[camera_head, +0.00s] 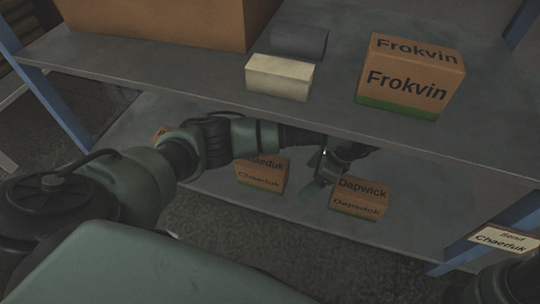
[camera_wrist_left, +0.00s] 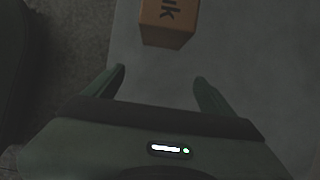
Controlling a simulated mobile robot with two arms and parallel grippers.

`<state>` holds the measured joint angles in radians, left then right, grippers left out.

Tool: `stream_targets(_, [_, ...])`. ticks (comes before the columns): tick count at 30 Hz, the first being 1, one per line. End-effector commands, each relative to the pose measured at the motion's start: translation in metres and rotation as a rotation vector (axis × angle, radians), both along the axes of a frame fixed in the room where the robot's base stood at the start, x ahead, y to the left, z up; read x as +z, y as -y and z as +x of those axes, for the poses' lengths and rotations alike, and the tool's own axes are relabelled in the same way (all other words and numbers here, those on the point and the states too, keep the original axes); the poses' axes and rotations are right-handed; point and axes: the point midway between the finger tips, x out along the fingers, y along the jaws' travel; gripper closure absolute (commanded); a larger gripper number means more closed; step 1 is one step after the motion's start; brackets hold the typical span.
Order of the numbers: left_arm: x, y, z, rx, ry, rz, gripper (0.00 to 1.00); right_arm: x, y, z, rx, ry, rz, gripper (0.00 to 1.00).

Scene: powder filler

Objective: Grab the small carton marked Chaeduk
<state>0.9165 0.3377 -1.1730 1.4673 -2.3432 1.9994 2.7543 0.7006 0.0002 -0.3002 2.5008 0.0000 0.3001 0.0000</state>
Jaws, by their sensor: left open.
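The small orange-brown carton marked Chaeduk (camera_head: 262,180) stands on the lower shelf, its upper part partly hidden by my left arm. In the left wrist view a carton ending in "uk" (camera_wrist_left: 169,24) lies ahead of the fingertips, cut off by the top edge. My left gripper (camera_head: 314,172) is low over the lower shelf, between the Chaeduk carton and the Dapwick carton. Its two fingers are apart with nothing between them, as the left wrist view (camera_wrist_left: 160,80) shows. A gap separates them from the carton. My right gripper does not show.
The Dapwick carton (camera_head: 359,199) stands close right of my gripper.

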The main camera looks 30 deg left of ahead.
Motion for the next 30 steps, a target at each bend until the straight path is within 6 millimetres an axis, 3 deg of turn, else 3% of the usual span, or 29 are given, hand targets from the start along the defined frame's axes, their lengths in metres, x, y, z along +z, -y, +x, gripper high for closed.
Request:
stream_targets(9, [-0.001, -0.066, -0.016, 0.004, -0.001, 0.004, 0.15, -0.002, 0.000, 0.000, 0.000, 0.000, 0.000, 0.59])
stream_targets(15, [-0.001, -0.100, -0.024, 0.002, -0.002, 0.001, 0.15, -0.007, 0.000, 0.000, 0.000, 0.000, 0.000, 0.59])
stream_targets(23, [-0.004, -0.112, -0.028, 0.001, -0.002, 0.000, 0.15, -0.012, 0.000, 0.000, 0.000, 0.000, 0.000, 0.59])
stream_targets(30, [-0.034, -0.122, -0.030, 0.000, -0.002, -0.001, 0.15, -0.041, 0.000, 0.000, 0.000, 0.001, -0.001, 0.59])
